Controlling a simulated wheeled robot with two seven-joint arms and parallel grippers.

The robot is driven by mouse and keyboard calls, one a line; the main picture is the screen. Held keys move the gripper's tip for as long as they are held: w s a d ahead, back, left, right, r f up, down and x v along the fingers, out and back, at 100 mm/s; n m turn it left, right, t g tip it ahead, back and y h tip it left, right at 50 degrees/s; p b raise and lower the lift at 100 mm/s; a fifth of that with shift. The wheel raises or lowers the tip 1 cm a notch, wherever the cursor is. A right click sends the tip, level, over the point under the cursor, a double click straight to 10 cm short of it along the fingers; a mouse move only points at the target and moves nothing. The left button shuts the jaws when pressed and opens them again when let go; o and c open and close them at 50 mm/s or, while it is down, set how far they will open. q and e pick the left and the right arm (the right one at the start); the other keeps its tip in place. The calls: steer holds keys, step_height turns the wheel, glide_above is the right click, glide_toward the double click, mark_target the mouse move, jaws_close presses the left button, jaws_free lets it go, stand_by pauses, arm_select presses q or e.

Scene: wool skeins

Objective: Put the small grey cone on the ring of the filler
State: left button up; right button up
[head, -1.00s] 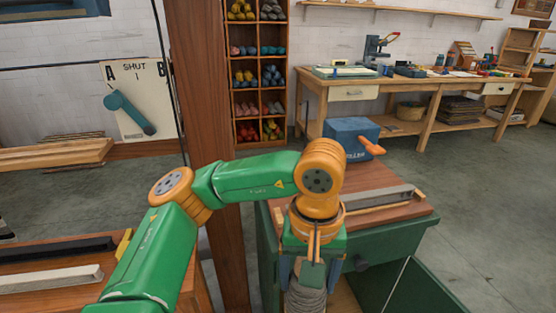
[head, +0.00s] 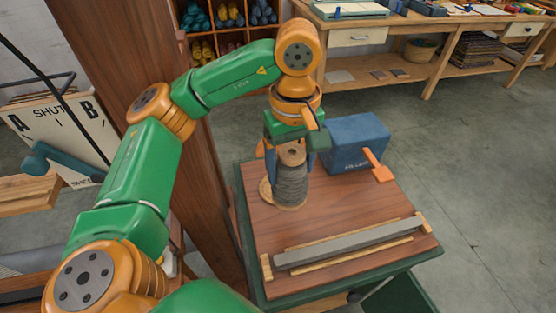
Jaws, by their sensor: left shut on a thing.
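The small grey cone (head: 291,185) is upright at the back left of the wooden top of the green cabinet. My left gripper (head: 291,156) is above it, with its fingers around the upper part of the cone, shut on it. A pale wooden ring (head: 267,191) shows at the left of the cone's base. The cone's foot looks at or just above the ring; I cannot tell whether it touches. The filler (head: 354,146) is a blue box with an orange lever, behind and to the right of the cone. My right gripper is not in view.
A long grey bar (head: 350,243) lies between wooden strips along the front of the cabinet top (head: 330,204). A thick wooden post (head: 150,75) stands left of the cabinet. A workbench (head: 440,40) is at the back. The floor on the right is clear.

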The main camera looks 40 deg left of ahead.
arm_select(q)
steer(key=w+a+f, duration=0.2)
steer(key=f, duration=0.1)
steer(key=w+a+f+p, duration=0.1)
steer(key=w+a+f, duration=0.1)
steer(key=a+f, duration=0.1)
steer(key=w+a+f, duration=0.2)
steer(key=f, duration=0.3)
steer(key=shift+w+a+f+p, duration=0.2)
steer(key=shift+w+p, duration=0.1)
steer(key=shift+p, duration=0.1)
steer(key=shift+w, duration=0.1)
steer(key=shift+f, duration=0.2)
steer(key=o, duration=1.5)
steer(key=shift+r, duration=0.3)
step_height(320, 180, up, 12)
steer(key=shift+f+b, duration=0.1)
steer(key=shift+b, duration=0.25)
